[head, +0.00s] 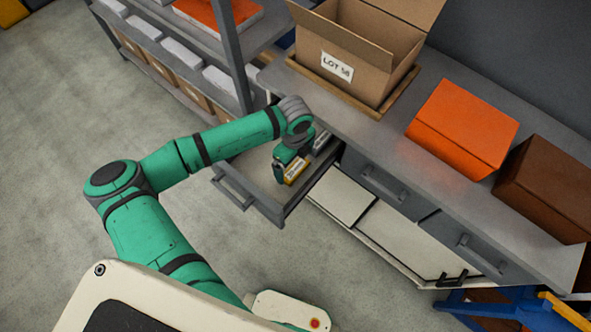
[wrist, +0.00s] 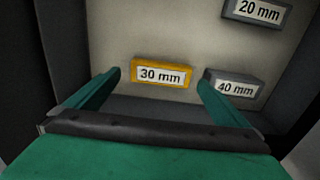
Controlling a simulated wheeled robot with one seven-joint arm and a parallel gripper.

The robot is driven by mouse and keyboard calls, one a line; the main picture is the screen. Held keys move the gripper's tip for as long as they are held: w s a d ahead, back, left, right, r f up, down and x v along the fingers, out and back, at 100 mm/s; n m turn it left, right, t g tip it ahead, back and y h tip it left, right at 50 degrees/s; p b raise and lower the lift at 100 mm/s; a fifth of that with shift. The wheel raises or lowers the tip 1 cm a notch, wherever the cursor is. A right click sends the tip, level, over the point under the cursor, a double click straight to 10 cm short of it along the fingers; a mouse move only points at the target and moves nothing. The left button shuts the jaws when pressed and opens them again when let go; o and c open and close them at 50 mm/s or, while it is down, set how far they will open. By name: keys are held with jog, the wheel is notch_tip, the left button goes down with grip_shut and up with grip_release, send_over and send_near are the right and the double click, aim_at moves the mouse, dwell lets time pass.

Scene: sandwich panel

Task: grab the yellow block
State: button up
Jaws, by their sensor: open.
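The yellow block (wrist: 162,73) with a white "30 mm" label lies on the floor of the open drawer in the wrist view. It also shows in the head view (head: 297,170), partly hidden by my gripper. My gripper (wrist: 158,82) is open, with one finger left of the block and the other to its right. No contact shows, and I cannot tell the exact height above the block. In the head view my gripper (head: 284,168) reaches down into the drawer (head: 254,197).
A grey block marked "40 mm" (wrist: 232,86) lies close to the right finger. A grey "20 mm" block (wrist: 256,11) is farther back. Drawer walls surround them. An open cardboard box (head: 352,50), an orange box (head: 462,128) and a brown box (head: 548,188) stand on the counter.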

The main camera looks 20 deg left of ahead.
aim_at(295, 169)
notch_tip(295, 169, down, 4)
jog(key=shift+d+f, duration=0.1)
jog(key=shift+f, duration=0.05)
jog(key=c, duration=1)
